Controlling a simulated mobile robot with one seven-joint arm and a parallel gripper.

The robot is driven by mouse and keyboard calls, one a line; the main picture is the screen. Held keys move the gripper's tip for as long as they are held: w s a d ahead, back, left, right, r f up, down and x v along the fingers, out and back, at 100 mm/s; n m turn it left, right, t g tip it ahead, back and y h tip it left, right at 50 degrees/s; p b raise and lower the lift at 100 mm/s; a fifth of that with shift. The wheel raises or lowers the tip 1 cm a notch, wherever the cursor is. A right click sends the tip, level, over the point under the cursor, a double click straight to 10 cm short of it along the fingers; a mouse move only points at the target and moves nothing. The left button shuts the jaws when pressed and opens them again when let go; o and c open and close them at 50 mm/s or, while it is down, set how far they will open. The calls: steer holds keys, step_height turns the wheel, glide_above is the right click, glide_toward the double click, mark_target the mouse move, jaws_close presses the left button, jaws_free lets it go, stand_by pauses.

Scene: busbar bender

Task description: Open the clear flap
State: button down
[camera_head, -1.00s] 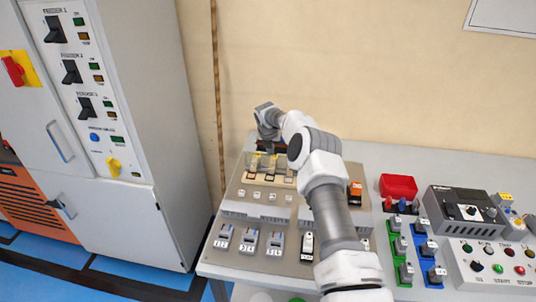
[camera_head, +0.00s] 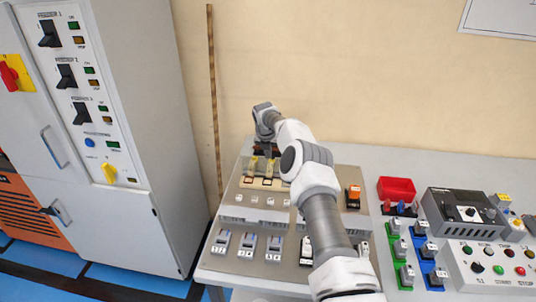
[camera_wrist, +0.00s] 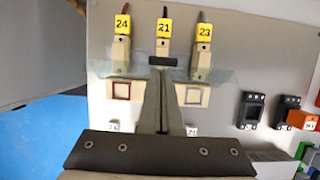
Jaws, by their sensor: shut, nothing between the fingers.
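The clear flap (camera_wrist: 215,74) shows in the wrist view as a thin see-through strip across the lower parts of the tagged connectors. Its exact tilt is hard to tell. My gripper (camera_wrist: 162,62) is shut and empty, its fingertips over the middle of the flap, just below tag 21; I cannot tell whether they touch it. In the head view my gripper (camera_head: 267,150) is at the back of the grey panel (camera_head: 235,205), by the yellow tags, and partly hidden by my arm. The flap is hard to make out there.
Yellow tags 24 (camera_wrist: 122,24), 21 (camera_wrist: 164,28) and 23 (camera_wrist: 204,31) sit in a row on connectors. Dark modules (camera_wrist: 250,110) and an orange block (camera_wrist: 302,120) stand to the right. A red bin (camera_head: 397,189) and a control box (camera_head: 465,212) share the bench.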

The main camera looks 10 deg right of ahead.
steer(key=shift+r, duration=0.15)
steer(key=shift+s+r, duration=0.1)
steer(key=shift+r, duration=1.05)
steer(key=s+a+r+m, duration=0.3)
steer(key=s+r, duration=0.4)
steer(key=r, duration=0.6)
steer(key=s+a+r+m, duration=0.35)
steer(key=s+r, duration=0.35)
steer(key=r, duration=0.5)
steer(key=s+a+r+m+t, duration=0.1)
steer(key=s+r+m, duration=0.25)
steer(key=s, duration=0.35)
steer(key=s+r+m, duration=0.3)
steer(key=s+m, duration=0.1)
steer(key=s, duration=0.3)
steer(key=s+f+m, duration=0.3)
steer(key=s+m, duration=0.5)
steer(key=s, duration=0.4)
steer(key=s+f+m+t+y, duration=0.1)
steer(key=s+f+m, duration=0.1)
steer(key=s+m, duration=0.7)
steer(key=s, duration=0.4)
steer(key=shift+s+f+m+y+b, duration=0.25)
steer(key=shift+f+m+y+b, duration=0.05)
steer(key=shift+f, duration=0.1)
steer(key=shift+a, duration=0.15)
